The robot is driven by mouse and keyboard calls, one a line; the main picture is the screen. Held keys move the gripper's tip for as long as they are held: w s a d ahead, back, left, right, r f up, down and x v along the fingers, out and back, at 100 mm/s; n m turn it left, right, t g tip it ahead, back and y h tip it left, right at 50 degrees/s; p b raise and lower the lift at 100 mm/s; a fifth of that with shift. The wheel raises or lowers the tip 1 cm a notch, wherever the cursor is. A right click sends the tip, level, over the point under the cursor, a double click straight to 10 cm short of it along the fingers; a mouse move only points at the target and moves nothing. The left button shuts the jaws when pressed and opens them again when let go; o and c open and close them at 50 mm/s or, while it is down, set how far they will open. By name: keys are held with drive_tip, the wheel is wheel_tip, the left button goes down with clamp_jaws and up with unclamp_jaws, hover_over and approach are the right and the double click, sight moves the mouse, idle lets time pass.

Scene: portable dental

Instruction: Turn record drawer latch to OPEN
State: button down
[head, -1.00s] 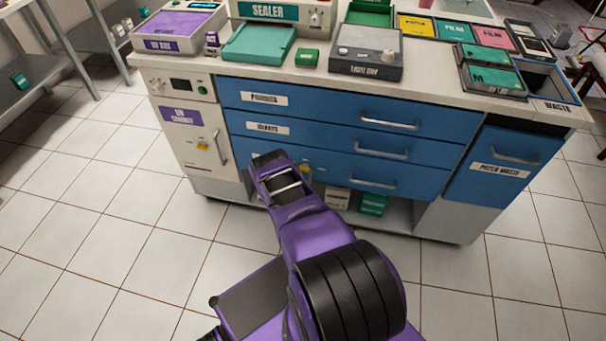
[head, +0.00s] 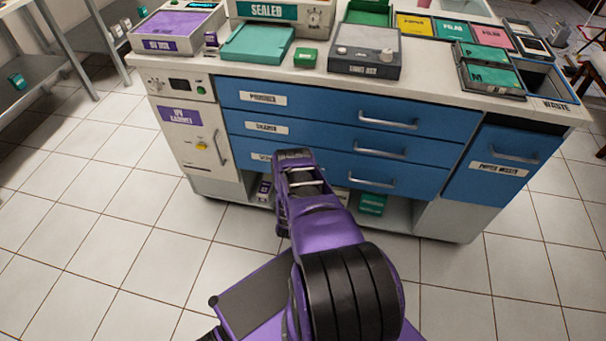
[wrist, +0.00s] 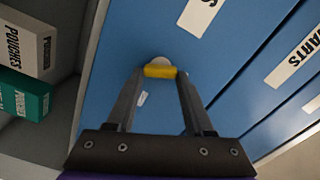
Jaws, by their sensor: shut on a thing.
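The record drawer latch (wrist: 160,71) is a yellow bar on a round white base, on the blue front of the lowest drawer (wrist: 125,35). In the wrist view the bar lies across between the fingertips of my gripper (wrist: 160,74), slanted to the drawer edges. The gripper is shut on the bar, one finger at each end. A small white tag (wrist: 141,99) sits beside the latch; its text is unreadable. In the head view my arm's end is in front of the left part of the lowest drawer (head: 371,180) and hides the latch.
Two more blue drawers with bar handles, the top one (head: 340,105) and the middle one (head: 330,140), are above. A UV cabinet (head: 196,140) stands left. Boxes, one marked pouches (wrist: 27,45) and a green one (wrist: 24,94), sit on the open shelf below. The near floor is clear.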

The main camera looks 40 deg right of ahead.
drive_tip(key=shift+f+m, duration=0.1)
drive_tip(key=shift+m, duration=2.1)
drive_tip(key=shift+c, duration=1.4)
unclamp_jaws()
drive_tip(key=shift+a, duration=0.1)
